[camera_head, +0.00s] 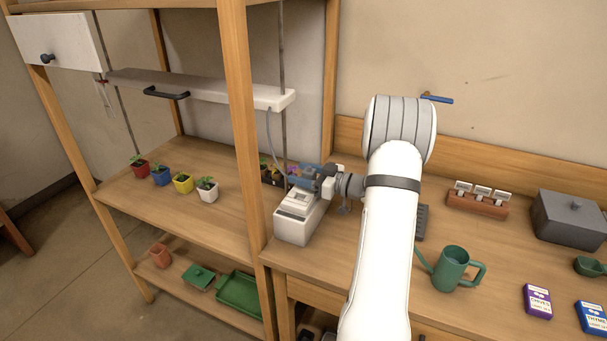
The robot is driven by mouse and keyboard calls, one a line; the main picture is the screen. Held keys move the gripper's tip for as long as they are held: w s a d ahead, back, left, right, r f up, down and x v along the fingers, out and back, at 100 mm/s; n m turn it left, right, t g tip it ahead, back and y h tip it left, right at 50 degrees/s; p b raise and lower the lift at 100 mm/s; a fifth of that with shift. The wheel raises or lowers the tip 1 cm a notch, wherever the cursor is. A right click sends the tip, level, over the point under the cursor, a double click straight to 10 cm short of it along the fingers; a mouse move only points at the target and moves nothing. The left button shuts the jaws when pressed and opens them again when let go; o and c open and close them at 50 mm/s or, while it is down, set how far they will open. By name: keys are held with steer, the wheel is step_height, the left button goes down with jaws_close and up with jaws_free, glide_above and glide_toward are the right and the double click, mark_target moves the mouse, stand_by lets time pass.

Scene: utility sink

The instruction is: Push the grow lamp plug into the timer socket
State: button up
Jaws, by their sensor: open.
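The grow lamp (225,91) is a long white bar with a black handle, hung inside the wooden shelf frame. Its thin grey cord (269,135) drops from the right end toward the bench. A white box (294,228) with a raised, sloped top stands at the bench's left end; it looks like the timer. My gripper (318,183) is open just above and behind this box, at the end of my white arm. I cannot make out the plug or the socket; they are too small or hidden near the gripper, and I cannot tell whether anything touches.
Flower pots (271,176) stand close behind the box. A wooden post (240,130) rises left of it. Potted seedlings (183,183) line the shelf. A green watering can (457,269), a grey lidded box (570,218) and seed packets (537,301) are to the right.

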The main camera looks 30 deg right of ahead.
mark_target(315, 176)
steer(key=shift+d, duration=0.1)
steer(key=b+v, duration=0.1)
steer(key=v, duration=0.6)
steer(key=shift+s+d, duration=0.2)
steer(key=shift+s, duration=0.15)
steer(key=shift+r, duration=0.1)
